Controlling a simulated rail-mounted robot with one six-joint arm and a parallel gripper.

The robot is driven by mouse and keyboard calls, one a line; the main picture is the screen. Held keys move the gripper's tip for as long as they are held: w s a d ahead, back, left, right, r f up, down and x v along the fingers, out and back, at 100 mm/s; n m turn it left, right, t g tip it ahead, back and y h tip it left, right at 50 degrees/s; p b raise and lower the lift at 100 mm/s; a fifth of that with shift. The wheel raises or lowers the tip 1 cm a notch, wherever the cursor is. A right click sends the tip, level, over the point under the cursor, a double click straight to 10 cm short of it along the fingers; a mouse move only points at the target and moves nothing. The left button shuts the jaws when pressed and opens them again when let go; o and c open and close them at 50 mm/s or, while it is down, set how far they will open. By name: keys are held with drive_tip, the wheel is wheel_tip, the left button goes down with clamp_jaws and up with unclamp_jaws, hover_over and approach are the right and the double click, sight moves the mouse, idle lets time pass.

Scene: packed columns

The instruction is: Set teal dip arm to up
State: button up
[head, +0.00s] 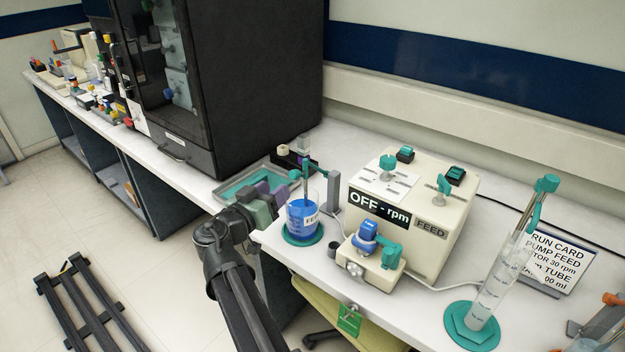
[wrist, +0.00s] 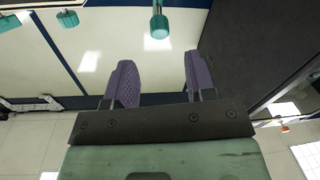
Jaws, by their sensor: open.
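The teal dip arm (head: 318,170) stands beside a grey post and reaches left over a beaker (head: 303,220) of blue liquid. A thin tube hangs down from it into the beaker. My gripper (head: 272,188) is just left of the arm and beaker, with its purple fingers apart and nothing visible between them. In the wrist view my gripper (wrist: 160,82) is open, and a teal knob-like end (wrist: 159,27) shows beyond the gap between the fingers. I cannot tell for sure which part that end belongs to.
A cream pump box (head: 420,220) reading OFF stands right of the post. A measuring cylinder (head: 497,275) on a teal base is farther right, before a run card (head: 558,262). A tray (head: 245,184) lies behind my gripper. A black cabinet (head: 245,70) rises at the back.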

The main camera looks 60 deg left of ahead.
sight(292, 175)
drive_tip(key=x, duration=1)
drive_tip(key=shift+w+a, duration=0.1)
drive_tip(key=shift+w, duration=0.15)
drive_tip(key=shift+c, duration=0.3)
drive_tip(key=shift+r, duration=0.1)
clamp_jaws()
